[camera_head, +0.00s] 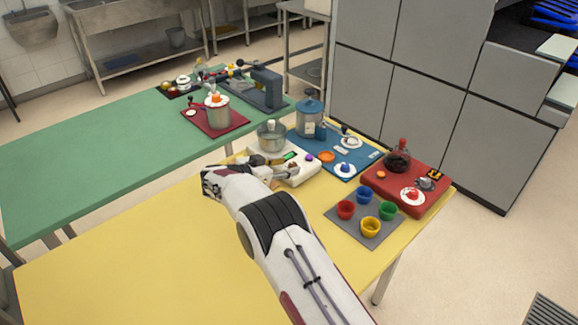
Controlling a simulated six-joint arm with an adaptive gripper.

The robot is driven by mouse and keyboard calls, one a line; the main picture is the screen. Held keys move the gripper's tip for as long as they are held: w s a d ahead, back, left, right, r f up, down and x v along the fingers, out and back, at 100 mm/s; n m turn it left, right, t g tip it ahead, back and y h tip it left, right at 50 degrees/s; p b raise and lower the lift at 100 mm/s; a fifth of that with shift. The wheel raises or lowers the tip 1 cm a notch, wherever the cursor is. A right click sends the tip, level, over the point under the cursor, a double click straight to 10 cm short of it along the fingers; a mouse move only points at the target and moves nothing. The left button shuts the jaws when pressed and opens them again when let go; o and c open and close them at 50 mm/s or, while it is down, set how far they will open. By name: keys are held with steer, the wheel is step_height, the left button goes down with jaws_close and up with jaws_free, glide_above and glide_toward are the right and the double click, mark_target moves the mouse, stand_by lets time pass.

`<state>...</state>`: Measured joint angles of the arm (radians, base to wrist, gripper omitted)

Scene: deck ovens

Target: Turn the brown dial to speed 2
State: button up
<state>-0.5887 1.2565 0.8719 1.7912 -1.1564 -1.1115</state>
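I cannot make out a clearly brown dial at this size. My gripper (292,173) reaches over the front of a white appliance (304,172) with a pot and a green display; its fingers are too small to read, and it hides part of the appliance front. A purple knob (309,157) sits on that appliance, just right of my gripper. An orange knob (326,157) and a blue knob on a white disc (345,168) are on the blue board (366,163) further right. A red knob on a white disc (412,194) is on the red box (388,187).
A grey mat (352,221) with red, blue, green and yellow cups lies right of my arm. A glass pot (271,137), a blue-lidded jar (310,118) and a dark flask (398,158) stand behind. The yellow table (120,265) is clear at left.

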steer(key=v, duration=0.9)
steer(key=shift+s+a, duration=0.15)
steer(key=shift+a, duration=0.05)
